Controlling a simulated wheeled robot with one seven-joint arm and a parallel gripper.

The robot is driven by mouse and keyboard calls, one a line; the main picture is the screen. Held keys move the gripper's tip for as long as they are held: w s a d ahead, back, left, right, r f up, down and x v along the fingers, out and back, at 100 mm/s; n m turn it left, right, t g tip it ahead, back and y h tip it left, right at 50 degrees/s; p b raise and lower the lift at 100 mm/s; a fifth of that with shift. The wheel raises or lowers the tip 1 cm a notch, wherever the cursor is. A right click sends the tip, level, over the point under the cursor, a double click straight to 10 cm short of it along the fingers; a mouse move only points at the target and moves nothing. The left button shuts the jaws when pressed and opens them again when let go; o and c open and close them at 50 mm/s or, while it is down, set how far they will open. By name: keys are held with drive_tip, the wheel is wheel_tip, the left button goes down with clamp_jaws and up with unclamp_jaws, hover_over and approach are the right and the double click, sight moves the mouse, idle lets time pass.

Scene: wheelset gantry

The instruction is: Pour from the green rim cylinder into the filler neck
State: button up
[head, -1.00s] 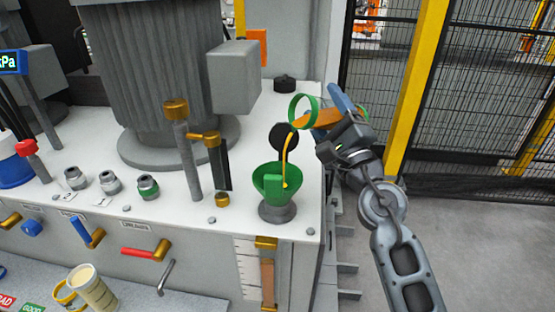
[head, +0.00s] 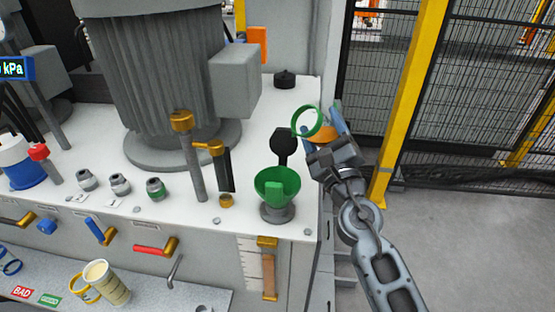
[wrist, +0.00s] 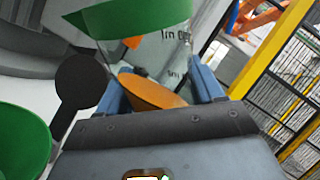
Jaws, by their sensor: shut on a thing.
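The green rim cylinder is clear, with a green rim (head: 307,122) and amber liquid (head: 325,133) inside. My gripper (head: 333,138) is shut on it and holds it tilted, mouth toward the left, above and right of the filler neck. The grey filler neck (head: 277,212) stands at the panel's front right corner, with a green funnel (head: 270,192) in it. No stream shows between the rim and funnel. In the wrist view the green rim (wrist: 130,18) crosses the top, the amber liquid (wrist: 155,92) lies between the blue fingers, and the funnel (wrist: 20,142) is at the left edge.
A black round cap (head: 284,144) stands upright behind the funnel. Brass-topped posts (head: 190,150) and a dark handle stand left of it. A grey box (head: 235,78) juts from the ribbed housing behind. A yellow post (head: 408,100) and mesh fence are at right.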

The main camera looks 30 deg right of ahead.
sight(325, 143)
drive_tip(key=shift+r+m+g+h+p, duration=0.45)
drive_tip(key=shift+m+p, duration=0.75)
drive_tip(key=shift+p, duration=0.65)
drive_tip(key=f+m, duration=0.1)
drive_tip(key=d+f+m+g, duration=0.1)
drive_tip(key=f, duration=0.1)
drive_tip(key=f+m, duration=0.1)
drive_tip(key=f, duration=0.1)
drive_tip(key=shift+d+f+m+g+h, duration=0.15)
drive_tip(key=shift+d+m+g+h, duration=0.1)
drive_tip(key=shift+d+m+g, duration=0.1)
drive_tip(key=f+m+g+p, duration=0.1)
drive_tip(key=m+p, duration=0.1)
drive_tip(key=p, duration=0.1)
drive_tip(key=d+f+m+p, duration=0.1)
drive_tip(key=m+p, duration=0.1)
drive_tip(key=p, duration=0.1)
drive_tip(key=shift+w+d+g, duration=0.1)
drive_tip(key=shift+d+g, duration=0.05)
drive_tip(key=shift+g, duration=0.25)
